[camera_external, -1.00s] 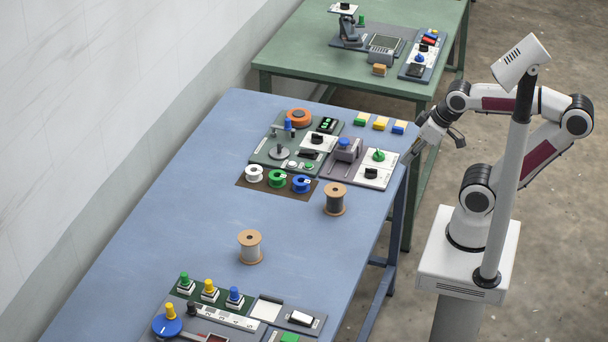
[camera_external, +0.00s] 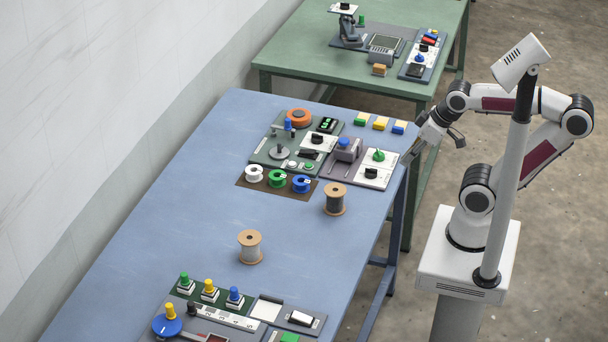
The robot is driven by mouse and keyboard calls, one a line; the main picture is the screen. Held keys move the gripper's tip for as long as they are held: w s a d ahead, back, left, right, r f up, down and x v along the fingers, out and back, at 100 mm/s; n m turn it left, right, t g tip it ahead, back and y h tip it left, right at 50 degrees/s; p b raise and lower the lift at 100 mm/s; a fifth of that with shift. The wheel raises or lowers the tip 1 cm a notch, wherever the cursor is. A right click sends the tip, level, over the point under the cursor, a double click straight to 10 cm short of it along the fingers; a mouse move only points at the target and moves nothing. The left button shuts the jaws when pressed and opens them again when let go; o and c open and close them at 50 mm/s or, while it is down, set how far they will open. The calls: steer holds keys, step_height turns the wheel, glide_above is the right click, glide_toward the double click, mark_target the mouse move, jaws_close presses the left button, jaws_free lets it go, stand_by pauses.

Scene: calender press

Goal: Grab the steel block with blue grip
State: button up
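The steel block with blue grip (camera_external: 235,298) stands upright at the right end of a row on a dark green board (camera_external: 180,294) near the front of the blue table. A similar block with a yellow grip (camera_external: 209,291) and one with a green grip (camera_external: 185,284) stand to its left. My gripper (camera_external: 434,150) is over the right side of the blue table's far end, well away from the blocks. Its two fingers look spread apart with nothing between them.
Two spools (camera_external: 249,247) (camera_external: 335,199) stand on the blue table (camera_external: 185,215) between my gripper and the blocks. A press panel (camera_external: 266,150) and coloured reels (camera_external: 277,178) lie at the far end. The table's left middle is clear.

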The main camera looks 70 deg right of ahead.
steer(key=o, duration=0.6)
steer(key=shift+w, duration=0.1)
steer(key=w+a+f+n+t+y, duration=0.1)
steer(key=w+a+n+t+y, duration=0.1)
steer(key=w+a, duration=0.8)
steer(key=w+a+f+n+t+y, duration=0.15)
steer(key=w+a, duration=0.35)
steer(key=w, duration=1)
steer(key=w+a+f+n+y, duration=0.1)
steer(key=a+f, duration=0.3)
steer(key=a, duration=0.5)
steer(key=w+a+f+n+y, duration=0.1)
steer(key=a+f+n+y, duration=0.1)
steer(key=a+f, duration=0.3)
steer(key=w+a+f+n+y, duration=0.1)
steer(key=a+f+n+y, duration=0.1)
steer(key=a, duration=1.1)
steer(key=shift+w+f+n+t+y, duration=0.2)
steer(key=shift+f+y, duration=0.1)
steer(key=shift+f, duration=0.35)
steer(key=shift+w+f+n+t+y, duration=0.15)
steer(key=shift+f+y, duration=0.1)
steer(key=shift+f, duration=0.4)
